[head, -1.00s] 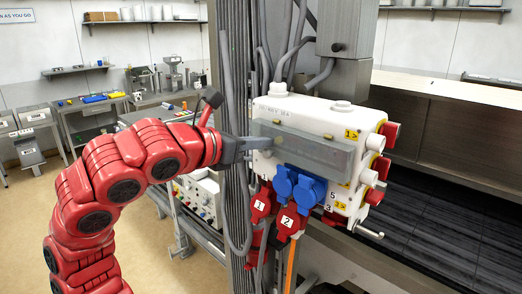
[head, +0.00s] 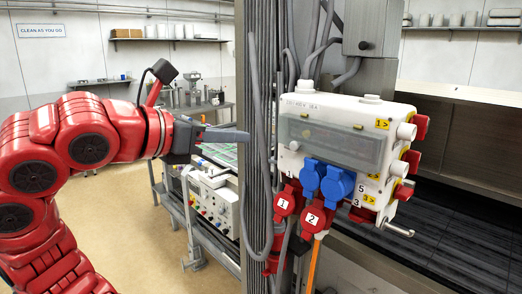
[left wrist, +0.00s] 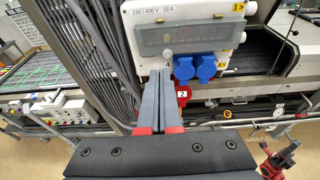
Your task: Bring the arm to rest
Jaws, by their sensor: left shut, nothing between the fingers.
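My left arm is red and comes in from the left in the head view. Its dark gripper (head: 248,137) points right, with its tip in front of the grey post and cables, left of the power box and apart from it. In the left wrist view the two fingers of the gripper (left wrist: 163,75) lie together with nothing between them. The white power box (head: 372,112) has a clear cover, two blue sockets (head: 325,182) and two red sockets below them numbered 1 and 2. It also shows in the left wrist view (left wrist: 215,15).
Vertical cables (head: 262,110) run along the post beside the gripper. A white control unit (head: 217,205) stands on a bench below. A dark conveyor bed (head: 450,235) lies at the right. Open floor (head: 130,235) shows at the lower left.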

